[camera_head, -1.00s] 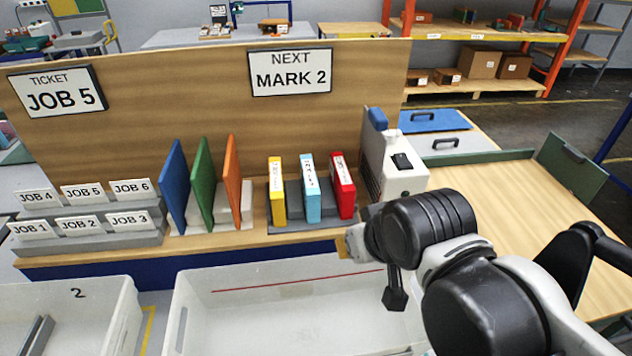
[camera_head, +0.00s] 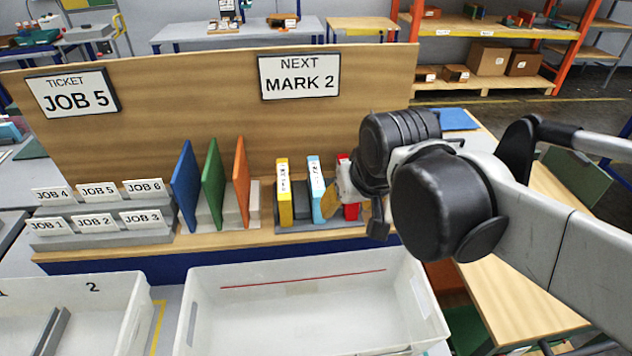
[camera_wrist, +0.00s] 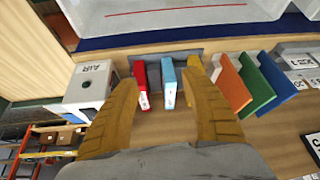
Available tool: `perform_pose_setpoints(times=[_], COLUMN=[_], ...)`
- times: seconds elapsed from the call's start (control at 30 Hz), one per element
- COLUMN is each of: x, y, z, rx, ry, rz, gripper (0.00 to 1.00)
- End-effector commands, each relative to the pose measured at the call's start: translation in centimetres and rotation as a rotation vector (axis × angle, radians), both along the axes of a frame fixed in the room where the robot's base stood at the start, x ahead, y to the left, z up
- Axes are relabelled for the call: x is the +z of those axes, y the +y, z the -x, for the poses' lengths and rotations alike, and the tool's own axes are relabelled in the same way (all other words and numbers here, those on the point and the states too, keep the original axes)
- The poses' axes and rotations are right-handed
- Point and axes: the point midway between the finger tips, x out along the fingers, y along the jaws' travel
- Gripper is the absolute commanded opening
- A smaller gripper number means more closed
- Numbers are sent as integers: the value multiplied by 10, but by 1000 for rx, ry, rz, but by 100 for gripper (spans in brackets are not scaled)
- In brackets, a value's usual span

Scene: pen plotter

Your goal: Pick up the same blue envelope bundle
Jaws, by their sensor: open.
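The light blue envelope bundle (camera_head: 316,190) stands upright in a grey rack between a yellow bundle (camera_head: 284,194) and a red bundle (camera_head: 351,211). It also shows in the wrist view (camera_wrist: 169,86), with a white label on its edge. My gripper (camera_wrist: 160,80) is open and empty, its two tan fingers spread toward the rack. In the wrist view the blue and red bundles (camera_wrist: 140,84) appear between the fingers, and the yellow one is partly hidden by the right finger. In the head view my arm and gripper cover part of the red bundle.
Tall blue (camera_head: 186,186), green (camera_head: 213,182) and orange (camera_head: 241,182) panels stand left of the rack. A white AIR unit (camera_wrist: 88,82) stands beside the red bundle. An open white bin (camera_head: 300,312) lies in front. Signs read JOB 5 (camera_head: 72,92) and MARK 2 (camera_head: 299,76).

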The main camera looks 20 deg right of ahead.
Motion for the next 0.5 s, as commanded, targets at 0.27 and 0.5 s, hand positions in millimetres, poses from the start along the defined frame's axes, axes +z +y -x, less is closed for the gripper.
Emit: perform_pose_setpoints(times=[0.27,0.5], x=[36,32], y=[2,4], z=[-81,-148], rx=[-40,-79], ry=[137,255], rz=[-14,-20], gripper=[54,54])
